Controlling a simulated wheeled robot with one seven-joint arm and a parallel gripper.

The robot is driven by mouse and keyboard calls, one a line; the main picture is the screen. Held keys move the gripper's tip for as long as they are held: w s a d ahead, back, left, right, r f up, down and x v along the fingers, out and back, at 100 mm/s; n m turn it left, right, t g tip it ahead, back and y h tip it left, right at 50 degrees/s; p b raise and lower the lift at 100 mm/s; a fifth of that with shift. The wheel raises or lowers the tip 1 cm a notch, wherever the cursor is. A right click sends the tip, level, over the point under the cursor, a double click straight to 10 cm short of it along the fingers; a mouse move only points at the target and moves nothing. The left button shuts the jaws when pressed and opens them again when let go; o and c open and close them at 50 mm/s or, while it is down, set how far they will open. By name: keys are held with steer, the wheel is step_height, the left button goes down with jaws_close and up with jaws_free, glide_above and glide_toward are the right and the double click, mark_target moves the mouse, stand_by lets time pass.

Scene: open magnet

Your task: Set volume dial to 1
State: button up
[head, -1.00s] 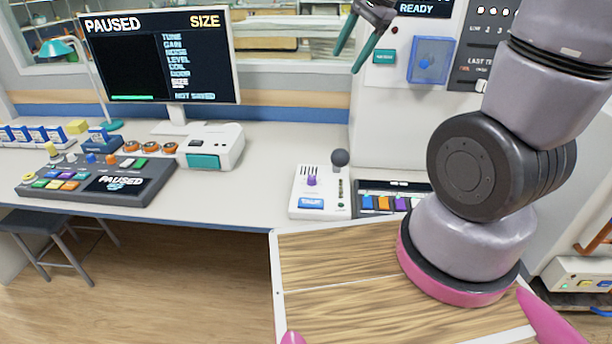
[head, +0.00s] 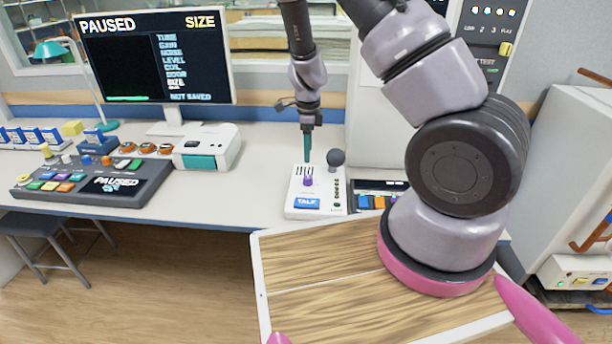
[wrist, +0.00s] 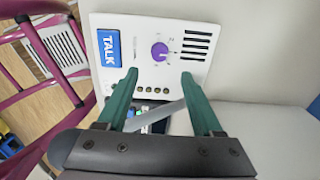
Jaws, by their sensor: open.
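The white intercom box (head: 316,190) stands on the counter with a blue TALK button (head: 307,203), a speaker grille and a purple dial (head: 308,180). In the wrist view the purple dial (wrist: 160,51) sits between the TALK button (wrist: 109,48) and the black grille slots, with small marks around it too small to read surely. My gripper (wrist: 157,75) has its two green fingers apart with nothing between them, just short of the dial. In the head view my gripper (head: 308,157) points down above the box's back part, close to the dial.
A dark ball-topped stick (head: 336,158) rises beside the box's right back. A small panel with coloured buttons (head: 376,200) lies to its right. A white and teal device (head: 209,147), a control console (head: 95,178) and a monitor reading PAUSED (head: 155,58) stand left. Counter between is clear.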

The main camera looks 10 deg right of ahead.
mark_target(308, 177)
step_height(308, 177, down, 10)
stand_by(0.4)
jaws_close()
